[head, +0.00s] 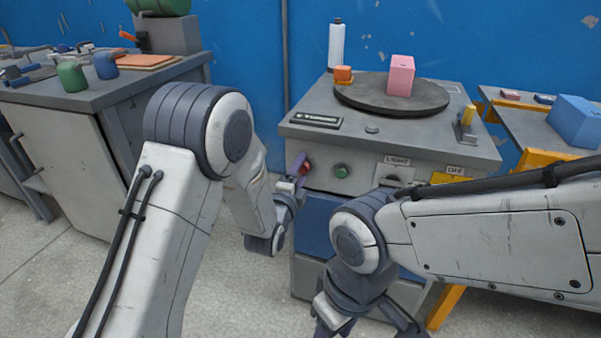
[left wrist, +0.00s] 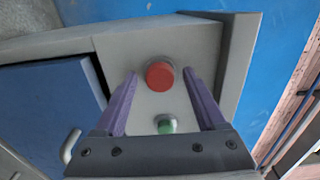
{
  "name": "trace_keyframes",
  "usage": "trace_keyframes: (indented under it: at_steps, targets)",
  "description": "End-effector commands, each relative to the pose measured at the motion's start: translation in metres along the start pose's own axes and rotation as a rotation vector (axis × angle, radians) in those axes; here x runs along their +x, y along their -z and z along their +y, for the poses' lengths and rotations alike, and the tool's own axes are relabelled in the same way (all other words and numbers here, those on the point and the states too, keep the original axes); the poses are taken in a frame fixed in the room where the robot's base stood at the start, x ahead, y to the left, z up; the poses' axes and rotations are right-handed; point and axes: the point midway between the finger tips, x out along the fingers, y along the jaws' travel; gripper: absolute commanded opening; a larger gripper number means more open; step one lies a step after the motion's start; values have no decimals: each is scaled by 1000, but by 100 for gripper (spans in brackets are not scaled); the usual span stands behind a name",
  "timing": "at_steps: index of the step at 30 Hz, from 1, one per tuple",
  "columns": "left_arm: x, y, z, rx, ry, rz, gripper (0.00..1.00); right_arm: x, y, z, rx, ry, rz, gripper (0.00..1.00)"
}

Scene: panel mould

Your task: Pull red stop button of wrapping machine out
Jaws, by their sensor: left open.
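The wrapping machine (head: 450,150) is a grey cabinet with a dark round turntable on top. Its red stop button (head: 307,168) is on the front panel at the left, partly covered by my gripper in the head view. In the left wrist view the red button (left wrist: 160,76) shows as a round cap on a grey collar. My left gripper (head: 299,166) is at the button, open, with its purple fingers (left wrist: 160,73) on either side of the cap and gaps visible. My right gripper (head: 345,312) hangs low before the machine, partly cut off by the frame.
A green button (head: 342,171) is right of the red one; it also shows between the fingers in the left wrist view (left wrist: 166,125). A pink box (head: 401,75) stands on the turntable (head: 360,102). A workbench (head: 90,98) is at left, another table (head: 525,125) at right.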

Motion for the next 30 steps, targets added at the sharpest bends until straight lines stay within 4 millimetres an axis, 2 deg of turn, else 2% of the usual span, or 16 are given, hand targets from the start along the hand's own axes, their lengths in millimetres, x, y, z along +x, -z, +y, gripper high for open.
trace_keyframes:
  at_steps: [4, 5, 9, 10, 11, 30]
  targets:
    - [0, 0, 0, 0, 0, 0, 73, 0, 0, 0, 0, 0, 0, 50]
    - [0, 0, 0, 0, 0, 0, 69, 0, 0, 0, 0, 0, 0, 50]
    - [0, 0, 0, 0, 0, 0, 15, 0, 0, 0, 0, 0, 0, 50]
    - [0, 0, 0, 0, 0, 0, 4, 0, 0, 0, 0, 0, 0, 50]
    - [0, 0, 0, 0, 0, 0, 0, 0, 0, 0, 0, 0, 0, 50]
    - [-1, 0, 0, 0, -1, 0, 0, 0, 0, 0, 0, 0, 0, 50]
